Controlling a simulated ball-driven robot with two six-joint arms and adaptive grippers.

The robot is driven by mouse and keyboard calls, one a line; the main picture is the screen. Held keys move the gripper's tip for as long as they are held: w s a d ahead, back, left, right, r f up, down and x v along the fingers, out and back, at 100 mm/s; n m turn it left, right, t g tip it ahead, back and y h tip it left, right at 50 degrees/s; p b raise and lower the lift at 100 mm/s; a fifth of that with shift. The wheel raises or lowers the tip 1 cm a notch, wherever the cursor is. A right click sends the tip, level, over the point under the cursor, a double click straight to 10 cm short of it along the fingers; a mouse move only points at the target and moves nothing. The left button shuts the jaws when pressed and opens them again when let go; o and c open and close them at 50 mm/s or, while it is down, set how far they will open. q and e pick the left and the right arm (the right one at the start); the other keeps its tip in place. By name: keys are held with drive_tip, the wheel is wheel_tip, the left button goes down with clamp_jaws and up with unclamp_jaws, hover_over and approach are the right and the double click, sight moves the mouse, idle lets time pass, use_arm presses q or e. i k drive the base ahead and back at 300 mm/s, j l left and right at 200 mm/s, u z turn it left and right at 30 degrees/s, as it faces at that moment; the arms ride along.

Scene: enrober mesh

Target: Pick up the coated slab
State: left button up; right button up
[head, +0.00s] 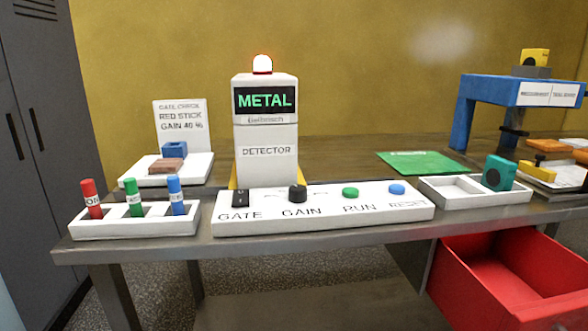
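A small reddish-brown slab (166,165) lies flat on a white plate (196,175) at the back left of the bench, in front of a blue block (174,149). It is the thing that looks most like a coated slab, though its coating is too small to make out. Orange flat pieces (560,145) lie at the right edge, partly cut off by the picture. Neither of my grippers is in view.
A metal detector (266,164) with a lit lamp stands mid-bench behind a control panel (324,228). A rack (132,226) holds red, green and blue sticks. A teal block (498,172) sits in a white tray (447,187). A red bin (468,291) hangs below.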

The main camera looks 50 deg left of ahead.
sight(160, 167)
drive_tip(key=u, duration=2.3)
drive_tip(key=l+u, duration=0.7)
drive_tip(key=u, duration=0.2)
drive_tip(key=k, duration=0.05)
